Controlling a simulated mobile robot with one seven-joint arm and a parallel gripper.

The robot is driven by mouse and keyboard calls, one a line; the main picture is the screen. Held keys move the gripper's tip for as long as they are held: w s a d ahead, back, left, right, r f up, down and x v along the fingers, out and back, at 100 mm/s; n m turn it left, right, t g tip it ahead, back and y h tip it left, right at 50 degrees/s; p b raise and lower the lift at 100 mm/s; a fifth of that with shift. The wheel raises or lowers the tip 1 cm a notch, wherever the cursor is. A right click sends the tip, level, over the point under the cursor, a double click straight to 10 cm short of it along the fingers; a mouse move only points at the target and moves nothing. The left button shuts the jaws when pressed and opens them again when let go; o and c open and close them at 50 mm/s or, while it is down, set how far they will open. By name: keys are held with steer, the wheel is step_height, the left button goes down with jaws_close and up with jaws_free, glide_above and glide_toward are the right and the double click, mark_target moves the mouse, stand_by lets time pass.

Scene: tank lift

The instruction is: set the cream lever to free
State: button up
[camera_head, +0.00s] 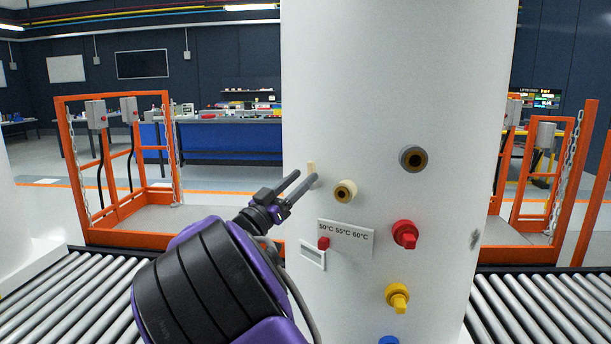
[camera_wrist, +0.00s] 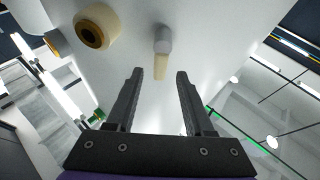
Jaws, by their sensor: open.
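The cream lever (camera_head: 310,168) is a small bar on the left side of the white tank (camera_head: 400,60). It points about straight up in the head view, and the fingertips partly hide its base. My gripper (camera_head: 304,176) is open and empty, reaching from the lower left with its tips close to the lever. In the wrist view the lever (camera_wrist: 160,70) hangs from a grey round hub (camera_wrist: 162,38), in line with the gap between the two fingers. I cannot tell whether its end is between the tips or just beyond them. No touch is visible.
A cream round port (camera_head: 345,191) sits right of the lever. Red (camera_head: 405,234) and yellow (camera_head: 397,297) taps and a grey port (camera_head: 413,159) are further right. Roller conveyors (camera_head: 70,300) flank the tank.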

steer(key=v, duration=1.5)
steer(key=shift+f, duration=0.1)
